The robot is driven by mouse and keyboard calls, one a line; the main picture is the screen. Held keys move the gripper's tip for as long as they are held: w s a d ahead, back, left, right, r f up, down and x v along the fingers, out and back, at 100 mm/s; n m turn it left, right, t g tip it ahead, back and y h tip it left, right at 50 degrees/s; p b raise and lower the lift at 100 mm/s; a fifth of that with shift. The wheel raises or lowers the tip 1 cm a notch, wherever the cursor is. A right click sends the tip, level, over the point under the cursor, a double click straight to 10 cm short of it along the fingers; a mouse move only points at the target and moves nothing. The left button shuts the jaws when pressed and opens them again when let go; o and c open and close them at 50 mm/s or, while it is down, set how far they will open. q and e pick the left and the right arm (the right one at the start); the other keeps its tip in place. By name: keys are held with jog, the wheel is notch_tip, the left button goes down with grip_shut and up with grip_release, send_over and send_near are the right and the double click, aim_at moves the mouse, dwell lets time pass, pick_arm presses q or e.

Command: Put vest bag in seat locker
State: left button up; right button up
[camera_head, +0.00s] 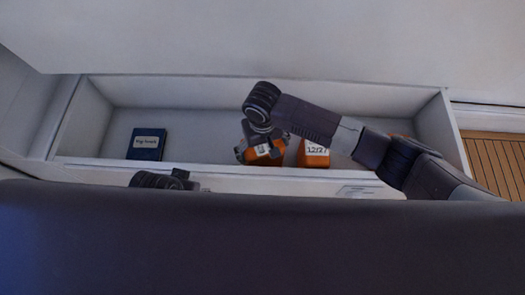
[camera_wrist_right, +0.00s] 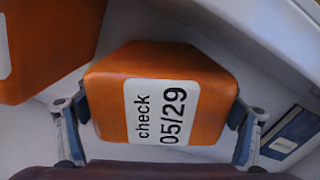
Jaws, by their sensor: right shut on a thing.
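The seat locker (camera_head: 205,122) is a long white open compartment across the head view. My right gripper (camera_head: 262,152) is inside its outline, shut on an orange vest bag (camera_head: 268,150), which looks tilted. In the right wrist view the fingers hold this bag (camera_wrist_right: 205,88) from both sides, and its white label reads "check 05/29". A second orange bag (camera_head: 314,158), labelled 12/27, is just to the right in the locker. I cannot tell whether the held bag touches the floor. Part of my left arm shows at the lower left; its gripper fingers are hidden.
A dark blue labelled book or pouch (camera_head: 146,143) is at the locker's left; it also shows in the right wrist view (camera_wrist_right: 293,135). A bit of orange shows behind my right forearm. The locker floor between the blue item and the held bag is clear. Slatted wood (camera_head: 495,160) lies at far right.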

pick_arm(q)
jog(key=shift+r, duration=0.1)
pick_arm(e)
jog(key=o, duration=1.8)
jog(key=shift+f, duration=0.15)
jog(key=shift+c, duration=0.2)
jog(key=shift+r, duration=0.55)
notch_tip(320, 180, up, 10)
jog(key=p, duration=0.3)
jog(key=shift+f+p, duration=0.25)
jog(key=shift+p, duration=0.05)
pick_arm(q)
notch_tip(320, 180, down, 14)
jog(key=s, duration=0.1)
jog(key=shift+s+r+g, duration=0.25)
jog(key=shift+s+g, duration=0.1)
jog(key=shift+g, duration=0.05)
pick_arm(e)
jog(key=shift+r, duration=0.85)
